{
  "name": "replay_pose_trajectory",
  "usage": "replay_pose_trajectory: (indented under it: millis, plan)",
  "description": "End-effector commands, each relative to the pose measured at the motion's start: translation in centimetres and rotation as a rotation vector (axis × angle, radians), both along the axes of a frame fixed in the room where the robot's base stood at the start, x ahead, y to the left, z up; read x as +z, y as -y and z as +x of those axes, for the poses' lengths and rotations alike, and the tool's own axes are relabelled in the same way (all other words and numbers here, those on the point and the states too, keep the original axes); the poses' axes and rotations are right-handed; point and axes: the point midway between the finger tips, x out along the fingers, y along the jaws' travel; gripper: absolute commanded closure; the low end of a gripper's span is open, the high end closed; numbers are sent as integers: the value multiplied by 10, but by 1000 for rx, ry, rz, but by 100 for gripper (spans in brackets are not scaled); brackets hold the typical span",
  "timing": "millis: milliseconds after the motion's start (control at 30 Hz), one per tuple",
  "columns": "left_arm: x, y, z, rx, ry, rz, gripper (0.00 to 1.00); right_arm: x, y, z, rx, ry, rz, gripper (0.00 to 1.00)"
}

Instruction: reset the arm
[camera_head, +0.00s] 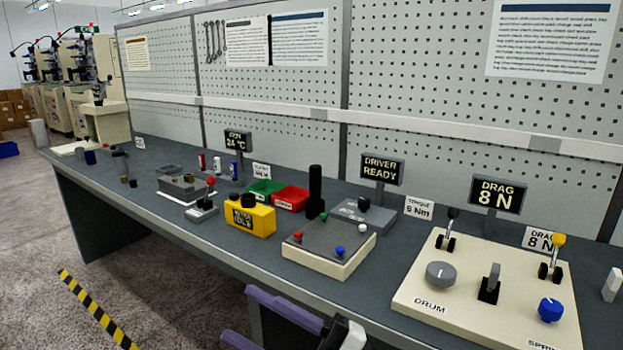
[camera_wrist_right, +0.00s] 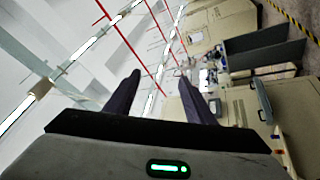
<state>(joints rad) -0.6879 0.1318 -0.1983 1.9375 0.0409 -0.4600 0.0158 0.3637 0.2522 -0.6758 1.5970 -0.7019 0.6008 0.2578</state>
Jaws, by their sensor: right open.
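My right gripper (camera_head: 240,312) is at the bottom middle of the head view, in front of the workbench's front edge. Its two purple fingers point left and stand apart with nothing between them. In the right wrist view the gripper (camera_wrist_right: 158,78) shows its two dark fingers spread and empty, with ceiling lights and red lines behind them. A green light glows on its body. My left gripper is in neither view.
The grey workbench (camera_head: 150,200) carries a cream drag panel (camera_head: 410,298) with knobs and levers, a cream box with coloured buttons (camera_head: 330,262), a yellow box (camera_head: 262,220), and green (camera_head: 258,199) and red (camera_head: 290,197) bins. Open floor (camera_head: 150,300) lies front left.

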Motion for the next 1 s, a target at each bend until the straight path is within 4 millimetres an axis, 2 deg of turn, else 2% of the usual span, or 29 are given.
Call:
replay_pose_trajectory:
  millis: [133, 267, 300, 367, 400, 500, 600, 700, 800, 900, 1000]
  plan:
    - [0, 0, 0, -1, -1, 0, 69, -62, 57, 22, -280, -360, 149, 51]
    - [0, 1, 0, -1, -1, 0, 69, -142, 115, 18, -509, -684, 208, 51]
    - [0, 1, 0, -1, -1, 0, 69, -167, 131, 10, -570, -777, 214, 51]
    - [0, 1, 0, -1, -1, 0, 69, -204, 153, -6, -651, -912, 217, 51]
    - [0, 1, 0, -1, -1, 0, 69, -228, 167, -20, -703, -1000, 214, 51]
    - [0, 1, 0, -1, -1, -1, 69, -282, 196, -62, -812, -1208, 199, 51]
    - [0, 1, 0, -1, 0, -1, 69, -324, 218, -107, -893, -1386, 175, 51]
    - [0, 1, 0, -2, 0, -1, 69, -350, 232, -145, -946, -1517, 154, 51]
    - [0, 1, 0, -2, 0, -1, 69, -364, 240, -171, -975, -1597, 137, 51]
    - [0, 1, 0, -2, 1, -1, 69, -370, 243, -182, -987, -1634, 129, 51]
    - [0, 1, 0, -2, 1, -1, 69, -372, 244, -184, -990, -1641, 128, 51]
